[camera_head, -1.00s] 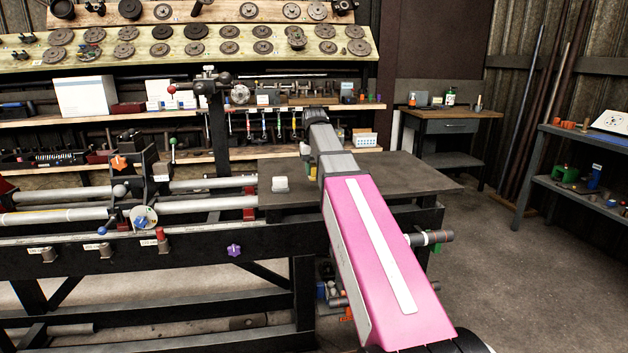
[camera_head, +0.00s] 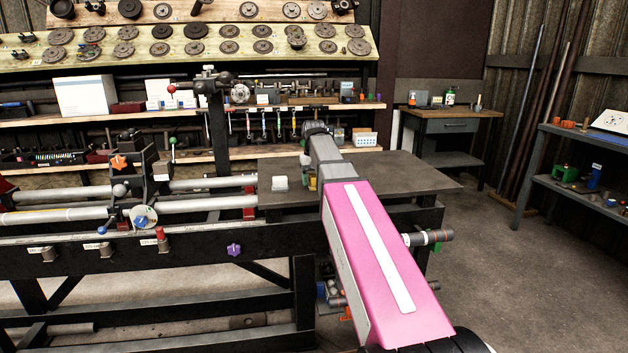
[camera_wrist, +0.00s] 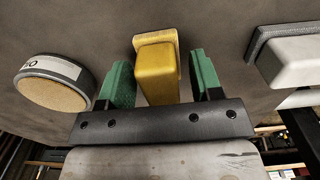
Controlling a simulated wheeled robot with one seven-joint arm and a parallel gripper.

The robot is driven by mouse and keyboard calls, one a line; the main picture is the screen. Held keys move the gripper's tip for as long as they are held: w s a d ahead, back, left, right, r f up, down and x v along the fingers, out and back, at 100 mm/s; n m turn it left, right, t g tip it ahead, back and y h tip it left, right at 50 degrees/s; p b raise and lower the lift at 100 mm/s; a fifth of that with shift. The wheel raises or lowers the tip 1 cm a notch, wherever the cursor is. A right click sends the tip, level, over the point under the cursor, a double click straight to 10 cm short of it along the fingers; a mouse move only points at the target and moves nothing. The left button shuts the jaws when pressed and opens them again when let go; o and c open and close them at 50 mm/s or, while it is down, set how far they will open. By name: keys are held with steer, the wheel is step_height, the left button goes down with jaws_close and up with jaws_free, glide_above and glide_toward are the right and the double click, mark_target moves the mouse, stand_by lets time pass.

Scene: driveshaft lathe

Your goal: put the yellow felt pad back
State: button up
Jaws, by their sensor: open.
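A yellow block-like piece with a wider rim at its far end, which looks like the yellow felt pad (camera_wrist: 157,75), is in the middle of the wrist view. My gripper (camera_wrist: 161,65) is open, with one green finger on each side of the piece. A gap shows on both sides, and neither finger visibly grips it. In the head view my gripper (camera_head: 309,175) is low over the dark bench top (camera_head: 400,175), mostly hidden by my pink arm. A small yellow patch shows there, too small to identify surely.
A round labelled piece with a tan face (camera_wrist: 50,95) is left of my fingers in the wrist view. A white block with grey edging (camera_wrist: 292,62) is to the right. The bench top's right side is clear.

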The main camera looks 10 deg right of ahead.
mark_target(314, 175)
step_height(314, 175, up, 12)
steer(key=shift+r, duration=0.15)
stand_by(0.5)
